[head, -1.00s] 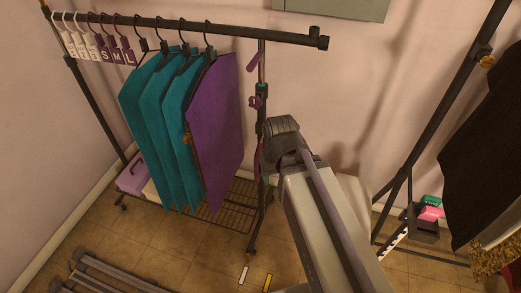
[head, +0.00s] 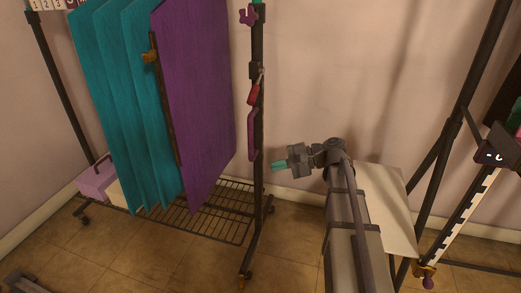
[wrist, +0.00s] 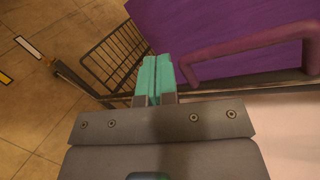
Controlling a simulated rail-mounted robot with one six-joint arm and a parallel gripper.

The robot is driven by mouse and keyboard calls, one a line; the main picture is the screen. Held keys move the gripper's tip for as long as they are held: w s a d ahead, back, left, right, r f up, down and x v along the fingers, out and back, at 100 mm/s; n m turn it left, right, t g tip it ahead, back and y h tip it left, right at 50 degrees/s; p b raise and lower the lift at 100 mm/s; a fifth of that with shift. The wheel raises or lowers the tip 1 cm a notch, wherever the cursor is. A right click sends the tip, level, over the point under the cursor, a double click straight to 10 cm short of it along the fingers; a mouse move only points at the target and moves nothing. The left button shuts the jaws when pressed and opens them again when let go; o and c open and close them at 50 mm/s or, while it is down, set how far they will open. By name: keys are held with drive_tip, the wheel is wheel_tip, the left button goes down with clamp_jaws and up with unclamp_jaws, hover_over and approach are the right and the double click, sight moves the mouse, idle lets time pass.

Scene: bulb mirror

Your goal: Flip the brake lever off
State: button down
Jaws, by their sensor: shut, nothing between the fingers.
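A small red lever (head: 254,92) sits on the dark upright post (head: 257,180) of the clothes rack in the head view. I cannot tell for sure that it is the brake lever. A purple loop handle (head: 253,135) is just below it on the same post. The handle also shows large at the upper right of the wrist view (wrist: 240,46). My gripper (head: 277,165) has teal fingertips pressed together with nothing between them. It points left toward the post, lower than the handle and apart from it. The wrist view shows the closed fingertips (wrist: 155,76) beside the handle's end.
A purple garment (head: 195,100) and several teal ones (head: 125,110) hang left of the post. A wire shelf (head: 215,210) with a lilac box (head: 95,182) is below. A second stand with a striped scale (head: 468,215) is at right. Open floor lies in front.

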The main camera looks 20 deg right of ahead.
sight(256, 86)
drive_tip(key=w+d+r+m+t+y+b, duration=0.1)
drive_tip(key=w+d+r+m+y, duration=0.2)
drive_tip(key=r+y, duration=0.6)
drive_tip(key=d+m, duration=0.2)
drive_tip(key=shift+d+t+y, duration=0.3)
drive_tip(key=shift+d, duration=0.1)
drive_tip(key=s+r+p+x, duration=0.1)
drive_tip(key=r+p+x, duration=0.1)
drive_tip(key=p+x, duration=0.6)
drive_tip(key=x, duration=0.4)
drive_tip(key=shift+s+r, duration=0.2)
drive_tip(key=shift+s, duration=0.05)
drive_tip(key=shift+s+a+r+m, duration=0.1)
drive_tip(key=shift+m, duration=0.2)
